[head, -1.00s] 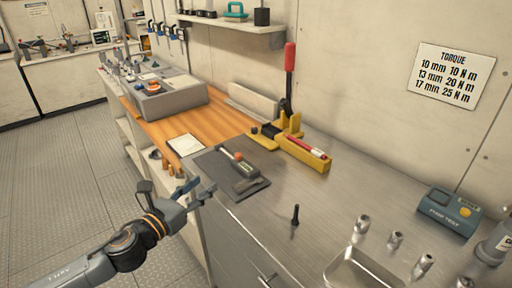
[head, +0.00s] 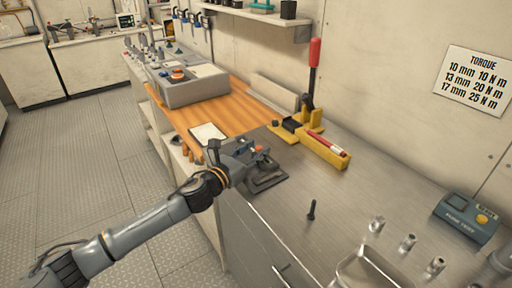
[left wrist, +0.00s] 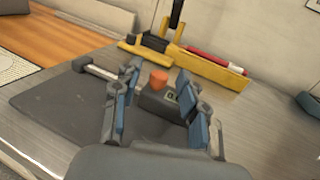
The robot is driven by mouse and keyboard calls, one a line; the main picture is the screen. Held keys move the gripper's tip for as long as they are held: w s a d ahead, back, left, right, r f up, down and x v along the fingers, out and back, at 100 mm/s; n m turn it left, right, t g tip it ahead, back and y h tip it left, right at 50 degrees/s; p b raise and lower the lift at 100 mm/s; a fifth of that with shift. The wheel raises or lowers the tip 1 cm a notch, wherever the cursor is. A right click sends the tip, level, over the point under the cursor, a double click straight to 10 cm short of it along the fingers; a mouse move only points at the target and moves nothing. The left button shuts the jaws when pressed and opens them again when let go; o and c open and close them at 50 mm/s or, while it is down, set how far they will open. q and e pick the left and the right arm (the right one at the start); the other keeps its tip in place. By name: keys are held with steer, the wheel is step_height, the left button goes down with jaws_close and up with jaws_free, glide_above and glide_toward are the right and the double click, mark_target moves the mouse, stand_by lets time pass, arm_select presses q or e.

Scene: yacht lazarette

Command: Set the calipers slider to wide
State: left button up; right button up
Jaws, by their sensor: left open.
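The calipers lie on a dark grey mat (head: 270,184) on the steel bench top. In the left wrist view the calipers' pale beam (left wrist: 95,69) runs toward the left, and the grey slider body (left wrist: 157,107) with a small display carries an orange knob (left wrist: 159,77). My left gripper (head: 256,157) is over the mat, hiding most of the calipers in the head view. In the left wrist view its blue-padded fingers (left wrist: 156,92) are open, one on each side of the slider and knob; contact cannot be told. My right gripper is not in view.
A yellow fixture (head: 318,148) with a red-handled lever stands behind the mat. A dark upright pin (head: 311,211), several metal sockets (head: 377,224), a metal tray (head: 345,272) and a blue-grey tester (head: 465,220) are to the right. A white notepad (head: 208,133) lies on the wood.

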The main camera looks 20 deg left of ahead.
arm_select(q)
steer(key=shift+w+d, duration=0.15)
steer(key=shift+w, duration=0.2)
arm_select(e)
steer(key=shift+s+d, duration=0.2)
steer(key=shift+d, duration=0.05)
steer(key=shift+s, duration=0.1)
arm_select(q)
jaws_close()
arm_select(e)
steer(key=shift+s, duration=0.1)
